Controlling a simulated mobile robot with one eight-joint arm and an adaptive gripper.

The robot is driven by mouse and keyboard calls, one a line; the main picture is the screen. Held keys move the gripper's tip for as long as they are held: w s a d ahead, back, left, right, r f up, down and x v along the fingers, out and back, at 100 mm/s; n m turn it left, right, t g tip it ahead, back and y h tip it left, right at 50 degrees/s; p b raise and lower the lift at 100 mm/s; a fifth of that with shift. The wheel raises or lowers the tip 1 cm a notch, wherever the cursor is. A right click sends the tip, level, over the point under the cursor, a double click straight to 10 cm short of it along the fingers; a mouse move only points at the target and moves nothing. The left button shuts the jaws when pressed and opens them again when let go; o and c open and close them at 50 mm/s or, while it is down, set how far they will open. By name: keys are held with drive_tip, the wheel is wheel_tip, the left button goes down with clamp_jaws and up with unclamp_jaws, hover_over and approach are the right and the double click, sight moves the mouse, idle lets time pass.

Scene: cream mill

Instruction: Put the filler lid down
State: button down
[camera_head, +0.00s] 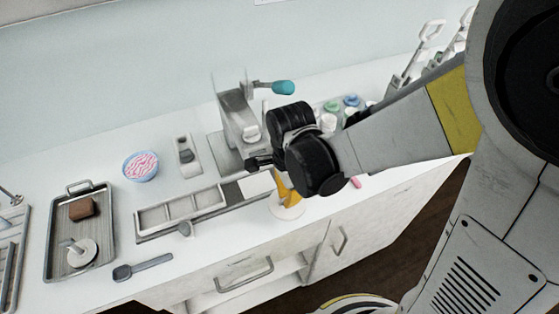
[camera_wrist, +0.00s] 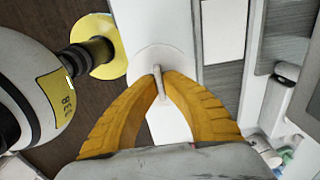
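The filler lid, a thin pale disc with an upright flat handle, shows in the wrist view (camera_wrist: 147,55) below my fingertips. In the head view the lid (camera_head: 290,212) is at the counter's front edge, below my gripper (camera_head: 285,192). My gripper's yellow fingers (camera_wrist: 160,78) are closed on the handle from both sides. I cannot tell whether the disc touches the counter or hangs just above it. The filler machine (camera_head: 240,118), grey with a teal-tipped lever, stands behind my gripper, partly hidden by my arm.
A long divided tray (camera_head: 150,237) lies left of the lid. Farther left are a spoon-like scoop (camera_head: 143,268), a metal tray (camera_head: 63,205) with a brown block and a round handled piece, and a bowl (camera_head: 141,166). Bare counter (camera_head: 215,255) lies along the front. Drawers are below.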

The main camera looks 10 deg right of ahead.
drive_tip(key=shift+a+f+b, duration=0.15)
drive_tip(key=shift+f+b, duration=0.7)
drive_tip(key=shift+f, duration=1.2)
drive_tip(key=shift+f, duration=0.1)
drive_tip(key=shift+f, duration=0.15)
drive_tip(key=c, duration=1.6)
unclamp_jaws()
drive_tip(key=shift+w, duration=0.1)
drive_tip(key=shift+r, duration=0.2)
